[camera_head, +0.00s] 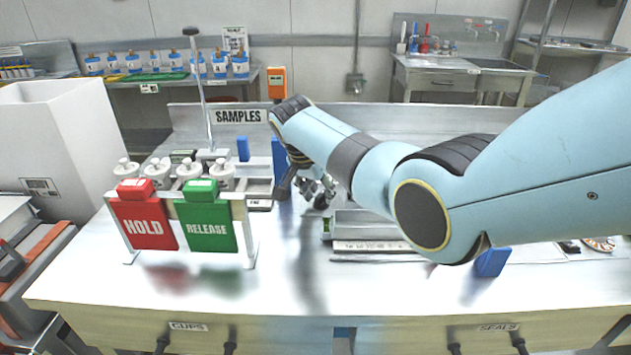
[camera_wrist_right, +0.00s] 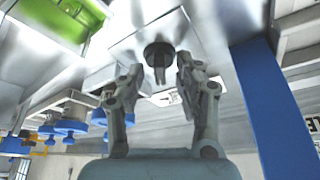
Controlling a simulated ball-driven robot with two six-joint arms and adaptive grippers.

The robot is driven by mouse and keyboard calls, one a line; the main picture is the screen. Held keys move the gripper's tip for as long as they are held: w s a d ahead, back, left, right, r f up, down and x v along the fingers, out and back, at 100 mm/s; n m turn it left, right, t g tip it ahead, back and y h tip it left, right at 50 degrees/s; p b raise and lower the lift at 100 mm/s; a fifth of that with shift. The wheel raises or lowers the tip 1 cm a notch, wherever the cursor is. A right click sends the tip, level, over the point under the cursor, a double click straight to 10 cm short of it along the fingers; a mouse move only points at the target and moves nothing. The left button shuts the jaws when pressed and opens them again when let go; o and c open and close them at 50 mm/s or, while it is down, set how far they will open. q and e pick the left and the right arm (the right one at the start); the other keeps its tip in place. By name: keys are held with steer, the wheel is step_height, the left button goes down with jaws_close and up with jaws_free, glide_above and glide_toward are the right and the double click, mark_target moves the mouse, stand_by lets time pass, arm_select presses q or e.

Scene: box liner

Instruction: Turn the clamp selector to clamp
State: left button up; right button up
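A dark round knob with a narrow grip bar (camera_wrist_right: 158,52), which looks like the clamp selector, sits on a pale panel in the right wrist view. My right gripper (camera_wrist_right: 158,72) has its two fingers apart, one on each side of the knob, with gaps visible. In the head view my right gripper (camera_head: 318,187) points down behind the work table's middle, with a dark knob-like part (camera_head: 321,202) at its tips. A white label with a dark mark (camera_wrist_right: 166,98) lies near the knob; its text is unreadable. My left gripper is out of view.
A rack with red HOLD (camera_head: 143,222) and green RELEASE (camera_head: 207,222) plates stands left of the gripper. White-capped jars (camera_head: 158,170) stand behind it. A blue post (camera_head: 280,158) is close beside the gripper. A grey tray (camera_head: 370,226) lies to the right. The front table strip is clear.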

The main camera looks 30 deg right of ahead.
steer(key=v, duration=1.1)
steer(key=shift+r, duration=0.2)
steer(key=shift+s+a, duration=0.1)
